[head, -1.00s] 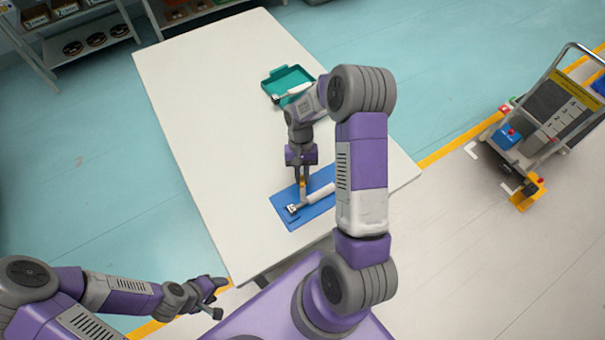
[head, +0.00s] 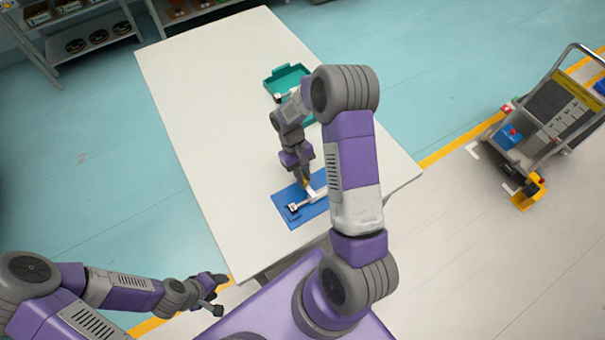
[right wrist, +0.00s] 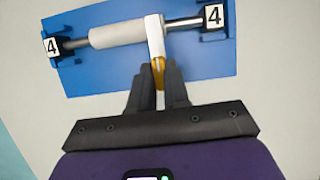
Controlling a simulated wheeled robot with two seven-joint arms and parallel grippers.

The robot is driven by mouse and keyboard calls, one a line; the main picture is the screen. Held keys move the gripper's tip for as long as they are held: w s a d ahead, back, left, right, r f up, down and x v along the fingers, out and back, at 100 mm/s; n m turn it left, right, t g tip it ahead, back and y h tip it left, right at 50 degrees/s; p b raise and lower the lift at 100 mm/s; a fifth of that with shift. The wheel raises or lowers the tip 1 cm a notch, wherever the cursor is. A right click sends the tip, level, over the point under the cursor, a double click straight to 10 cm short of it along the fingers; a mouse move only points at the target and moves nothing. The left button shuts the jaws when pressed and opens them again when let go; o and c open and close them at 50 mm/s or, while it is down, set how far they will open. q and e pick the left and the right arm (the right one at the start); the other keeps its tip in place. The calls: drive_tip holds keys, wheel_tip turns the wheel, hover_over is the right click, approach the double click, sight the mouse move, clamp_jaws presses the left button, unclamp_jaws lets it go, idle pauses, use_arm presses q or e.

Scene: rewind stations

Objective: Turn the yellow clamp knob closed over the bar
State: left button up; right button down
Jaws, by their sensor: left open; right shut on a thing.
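The yellow clamp knob (right wrist: 158,66) sits between the two fingers of my right gripper (right wrist: 158,78), which is shut on it. A white clamp piece (right wrist: 154,36) crosses over the bar (right wrist: 182,24) just beyond the knob. The bar carries a white roll (right wrist: 117,32) and rests in two holders marked 4 on a blue plate (right wrist: 85,76). In the head view, my right gripper (head: 307,180) leans over the plate, and my forearm hides the plate's right part. My left gripper (head: 217,292) is open and empty, off the table's near left edge.
A teal tray (head: 268,84) with a light-coloured part in it lies farther back on the white table (head: 200,110). The table's left half is clear. A cart (head: 545,130) stands on the floor at right, and shelves (head: 75,40) stand at the back left.

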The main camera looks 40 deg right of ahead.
drive_tip(key=c, duration=1.1)
unclamp_jaws()
drive_tip(key=v, duration=0.7)
drive_tip(key=shift+r+p, duration=0.3)
drive_tip(key=shift+p, duration=0.15)
drive_tip(key=shift+w, duration=0.15)
